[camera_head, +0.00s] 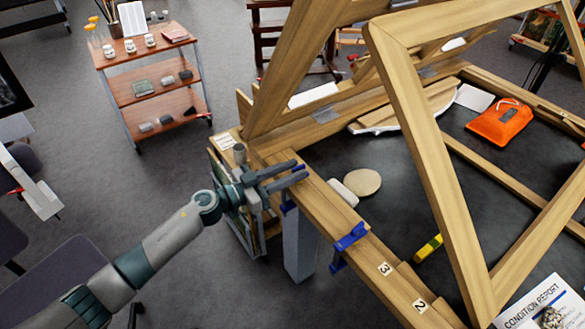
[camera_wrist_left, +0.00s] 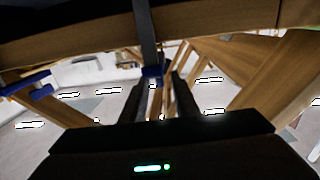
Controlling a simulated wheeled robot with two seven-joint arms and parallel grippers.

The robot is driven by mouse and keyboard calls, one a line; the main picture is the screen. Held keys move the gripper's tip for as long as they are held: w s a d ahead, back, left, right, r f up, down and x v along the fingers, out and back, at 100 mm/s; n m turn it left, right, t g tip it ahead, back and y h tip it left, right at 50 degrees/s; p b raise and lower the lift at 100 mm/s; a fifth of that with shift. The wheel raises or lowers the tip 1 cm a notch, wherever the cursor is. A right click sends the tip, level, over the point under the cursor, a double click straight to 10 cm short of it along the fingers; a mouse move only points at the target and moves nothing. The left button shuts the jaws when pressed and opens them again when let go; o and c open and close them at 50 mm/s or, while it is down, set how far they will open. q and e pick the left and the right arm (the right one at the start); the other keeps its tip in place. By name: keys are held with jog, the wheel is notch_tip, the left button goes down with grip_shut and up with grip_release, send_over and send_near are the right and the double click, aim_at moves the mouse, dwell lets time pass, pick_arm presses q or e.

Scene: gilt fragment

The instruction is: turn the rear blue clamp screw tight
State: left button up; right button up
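The rear blue clamp (camera_head: 288,206) sits on the table's wooden front rail, mostly hidden behind my left gripper in the head view. My left gripper (camera_head: 301,169) is over the rail at this clamp, its two dark fingers apart. In the left wrist view a blue clamp part (camera_wrist_left: 153,72) shows between and beyond the finger tips, under a grey bar. I cannot tell whether the fingers touch the screw. A second blue clamp (camera_head: 348,240) is on the rail further right; a blue clamp also shows at left in the wrist view (camera_wrist_left: 30,88). My right gripper is not in view.
Large wooden frame pieces (camera_head: 430,150) stand over the dark table top (camera_head: 400,180). A round tan pad (camera_head: 362,182), an orange pouch (camera_head: 499,123) and a yellow tool (camera_head: 428,248) lie there. A shelved trolley (camera_head: 150,85) stands at back left. Grey floor is open left of the table.

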pick_arm(q)
jog(key=shift+w+d, duration=0.15)
jog(key=shift+d, duration=0.1)
jog(key=shift+c, duration=0.3)
grip_shut()
jog(key=shift+g, duration=0.3)
